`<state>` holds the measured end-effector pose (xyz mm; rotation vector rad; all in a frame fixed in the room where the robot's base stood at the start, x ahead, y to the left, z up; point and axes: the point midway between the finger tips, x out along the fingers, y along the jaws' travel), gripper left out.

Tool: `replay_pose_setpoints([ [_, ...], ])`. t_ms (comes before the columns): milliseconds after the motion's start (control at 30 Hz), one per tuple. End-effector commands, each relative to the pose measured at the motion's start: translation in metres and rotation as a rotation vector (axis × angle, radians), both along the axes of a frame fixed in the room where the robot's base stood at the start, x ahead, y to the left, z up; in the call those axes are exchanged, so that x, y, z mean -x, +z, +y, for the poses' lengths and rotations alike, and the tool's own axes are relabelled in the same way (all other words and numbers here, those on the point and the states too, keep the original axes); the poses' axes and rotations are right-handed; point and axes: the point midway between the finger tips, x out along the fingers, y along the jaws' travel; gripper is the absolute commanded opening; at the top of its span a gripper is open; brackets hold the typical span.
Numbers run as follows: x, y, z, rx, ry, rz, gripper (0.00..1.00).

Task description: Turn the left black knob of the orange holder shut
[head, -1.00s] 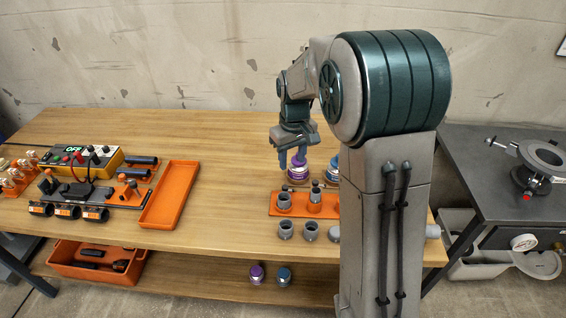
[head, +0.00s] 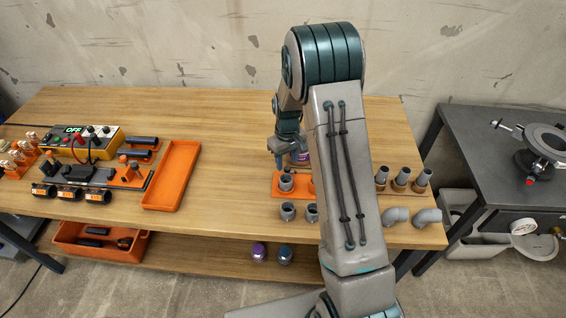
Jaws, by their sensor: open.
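The orange holder (head: 277,193) lies on the wooden bench right of centre, and my arm covers its right part. A grey fitting (head: 286,183) stands upright at its left end. I cannot make out a black knob on the holder in this view, so whether it is turned is not shown. My gripper (head: 280,163) points down just above and behind the left end of the holder. It is open, small in the view and partly dark; I see nothing in it. A purple-banded thing (head: 303,157) stands just right of the gripper, partly hidden by my arm.
Grey fittings (head: 288,211) stand in front of the holder. Several pipe pieces (head: 402,176) and elbows (head: 396,215) are to the right of my arm. An empty orange tray (head: 171,176) and a yellow meter box (head: 82,140) are to the left. The bench between tray and holder is clear.

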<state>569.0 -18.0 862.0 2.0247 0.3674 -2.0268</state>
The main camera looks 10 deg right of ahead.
Motion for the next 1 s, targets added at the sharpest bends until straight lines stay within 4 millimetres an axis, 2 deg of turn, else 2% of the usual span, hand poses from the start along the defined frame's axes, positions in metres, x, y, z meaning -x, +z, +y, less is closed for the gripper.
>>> replay_pose_setpoints([
  [200,0.000,-0.018,-0.001,0.000,-0.001,0.001,0.41],
  [500,0.000,-0.021,-0.001,0.000,-0.001,-0.001,0.41],
  [533,0.000,-0.021,-0.001,0.000,-0.001,-0.001,0.39],
  [667,0.000,-0.021,-0.001,0.000,-0.001,-0.001,0.02],
  [767,0.000,-0.020,-0.001,0.001,-0.002,-0.001,0.00],
  [800,0.000,-0.020,0.013,-0.001,0.003,-0.002,0.00],
  [1000,-0.001,-0.021,0.005,-0.002,-0.016,-0.002,0.00],
])
